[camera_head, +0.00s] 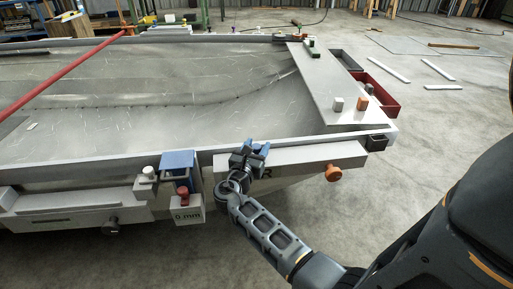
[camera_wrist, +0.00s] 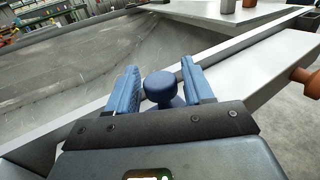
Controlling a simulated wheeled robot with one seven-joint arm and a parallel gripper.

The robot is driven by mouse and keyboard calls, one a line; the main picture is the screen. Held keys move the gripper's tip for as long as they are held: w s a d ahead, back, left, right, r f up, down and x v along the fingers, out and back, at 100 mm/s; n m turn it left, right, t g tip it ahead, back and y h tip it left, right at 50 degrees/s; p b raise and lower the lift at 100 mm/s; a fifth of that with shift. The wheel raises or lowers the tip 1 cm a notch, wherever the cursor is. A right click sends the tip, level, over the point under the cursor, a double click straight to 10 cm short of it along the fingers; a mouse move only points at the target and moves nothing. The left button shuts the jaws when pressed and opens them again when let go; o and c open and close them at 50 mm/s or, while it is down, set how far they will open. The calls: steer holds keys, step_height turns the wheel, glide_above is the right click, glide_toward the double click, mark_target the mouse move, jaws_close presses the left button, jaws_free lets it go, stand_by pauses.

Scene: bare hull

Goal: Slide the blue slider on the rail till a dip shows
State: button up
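A round blue knob (camera_wrist: 160,88), which looks like the slider's, stands between the fingers of my gripper (camera_wrist: 162,84) in the wrist view. The blue-padded fingers are apart, one on each side of the knob, with what look like narrow gaps. In the head view my gripper (camera_head: 252,150) is over the left end of a pale rail (camera_head: 300,157) marked with an R, and it hides the knob. A blue block (camera_head: 178,160) with a dark face is left of my gripper, above a white plate (camera_head: 188,212) reading "0 mm" and a red knob (camera_head: 183,194).
A white cylinder (camera_head: 149,173) is left of the blue block. The wide grey hull (camera_head: 150,95) lies behind, crossed by a red bar (camera_head: 65,72). A red bin (camera_head: 380,92) is at the far right.

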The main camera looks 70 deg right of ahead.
mark_target(271, 157)
jaws_close()
stand_by(0.3)
steer(key=s, duration=0.1)
steer(key=s+d+p, duration=0.1)
steer(key=s, duration=0.1)
steer(key=s+d, duration=0.1)
steer(key=shift+s+d+r+p, duration=0.1)
steer(key=shift+s+d+p, duration=0.1)
steer(key=shift+p, duration=0.15)
steer(key=shift+o, duration=0.8)
jaws_free()
steer(key=a, duration=0.8)
steer(key=shift+p, duration=0.3)
